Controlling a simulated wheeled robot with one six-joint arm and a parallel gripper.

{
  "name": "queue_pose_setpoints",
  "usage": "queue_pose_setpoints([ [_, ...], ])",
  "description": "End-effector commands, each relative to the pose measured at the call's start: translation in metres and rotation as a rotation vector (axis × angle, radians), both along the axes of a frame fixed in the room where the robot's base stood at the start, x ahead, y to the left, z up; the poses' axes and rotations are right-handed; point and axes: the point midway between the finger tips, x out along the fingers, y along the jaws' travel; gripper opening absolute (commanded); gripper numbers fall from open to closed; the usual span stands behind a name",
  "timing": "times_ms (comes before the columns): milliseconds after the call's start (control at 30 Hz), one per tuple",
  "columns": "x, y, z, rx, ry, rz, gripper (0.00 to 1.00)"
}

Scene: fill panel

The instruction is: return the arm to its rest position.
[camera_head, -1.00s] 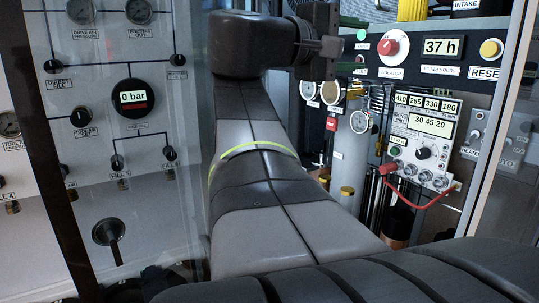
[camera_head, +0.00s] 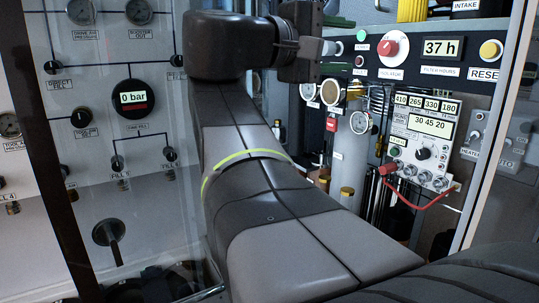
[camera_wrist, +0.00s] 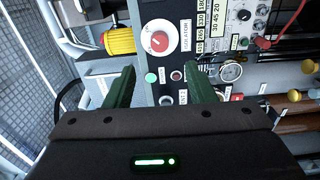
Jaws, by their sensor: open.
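My gripper (camera_wrist: 160,82) shows in the wrist view with its two dark green fingers wide apart and nothing between them. Beyond the fingers, in that view, are the red isolator knob (camera_wrist: 159,41), a green button (camera_wrist: 151,77) and labels on the dark panel. In the head view my arm rises through the middle and bends right at the top, in front of the equipment. The fingers cannot be made out clearly there.
A panel with gauges and a "0 bar" display (camera_head: 134,98) stands at left behind a dark post. At right are the "37 h" display (camera_head: 441,48), a yellow reset button (camera_head: 490,49), a grey instrument with a red cable (camera_head: 432,201), and a pale cylinder (camera_head: 349,150).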

Motion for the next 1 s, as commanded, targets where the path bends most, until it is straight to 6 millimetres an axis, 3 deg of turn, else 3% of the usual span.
queue_pose_setpoints([
  [933, 0.055, -0.096, 0.0, -0.001, 0.0, -0.003, 0.5],
  [1000, 0.054, -0.094, 0.006, -0.029, 0.049, 0.0, 0.5],
])
